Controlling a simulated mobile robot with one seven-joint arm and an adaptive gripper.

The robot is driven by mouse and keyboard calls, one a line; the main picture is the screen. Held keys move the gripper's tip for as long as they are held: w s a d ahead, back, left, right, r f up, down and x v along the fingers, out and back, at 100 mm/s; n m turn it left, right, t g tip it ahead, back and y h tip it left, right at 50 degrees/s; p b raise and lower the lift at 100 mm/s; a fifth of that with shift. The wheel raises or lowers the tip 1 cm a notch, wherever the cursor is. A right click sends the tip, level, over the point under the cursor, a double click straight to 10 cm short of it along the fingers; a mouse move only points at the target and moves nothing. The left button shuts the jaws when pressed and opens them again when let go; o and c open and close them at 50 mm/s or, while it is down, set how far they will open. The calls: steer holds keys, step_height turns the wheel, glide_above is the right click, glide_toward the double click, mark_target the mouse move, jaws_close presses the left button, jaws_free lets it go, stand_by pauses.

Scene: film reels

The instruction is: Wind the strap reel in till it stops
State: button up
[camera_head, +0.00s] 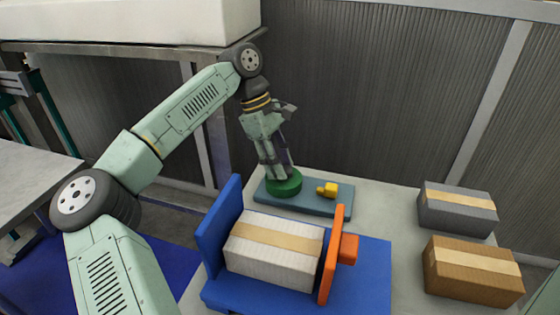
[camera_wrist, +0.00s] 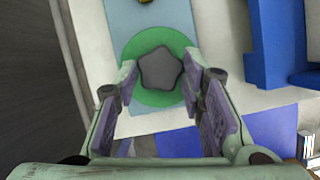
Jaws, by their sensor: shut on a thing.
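The strap reel is a green disc (camera_head: 284,189) on a blue-grey base plate (camera_head: 308,207), behind the blue clamp frame. A dark star-shaped knob (camera_wrist: 160,68) tops the disc in the wrist view; my gripper mostly hides it in the head view. My gripper (camera_head: 281,172) points down over the reel, its fingers shut on the knob from two sides. A small yellow block (camera_head: 328,190) sits on the same plate, right of the reel. I see no strap clearly leaving the reel.
A white taped box (camera_head: 272,250) sits between the blue wall (camera_head: 218,228) and an orange plate (camera_head: 331,256). A grey box (camera_head: 456,212) and a brown box (camera_head: 472,275) stand at the right. A ribbed wall (camera_head: 390,90) rises behind.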

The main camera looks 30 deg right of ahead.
steer(key=o, duration=1.1)
steer(key=shift+o, duration=0.2)
steer(key=v, duration=1.2)
